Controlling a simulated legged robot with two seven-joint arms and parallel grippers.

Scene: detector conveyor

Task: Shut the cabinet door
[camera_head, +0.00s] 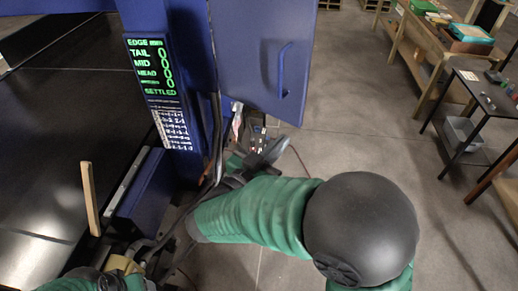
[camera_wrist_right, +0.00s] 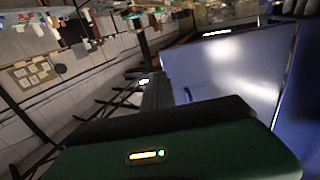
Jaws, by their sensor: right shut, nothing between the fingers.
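The cabinet door (camera_head: 262,60) is a blue panel with a blue bar handle (camera_head: 282,70). It stands open, swung out to the right of the blue cabinet (camera_head: 184,60). My right gripper (camera_head: 272,150) is shut and empty, just below the door's lower edge. In the right wrist view a large blue panel (camera_wrist_right: 225,75), apparently the door, stands beyond the dark fingers (camera_wrist_right: 155,92). I cannot tell whether they touch it. Green and tan parts of my left arm show at the bottom left of the head view; its jaws cannot be made out.
A lit display (camera_head: 152,65) is on the cabinet. A black conveyor surface (camera_head: 60,130) runs along the left, with a wooden strip (camera_head: 90,198) at its edge. Small items and cables lie near the cabinet's foot. Open floor (camera_head: 360,120) spreads to the right, before a wooden workbench (camera_head: 425,48) and black table (camera_head: 480,95).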

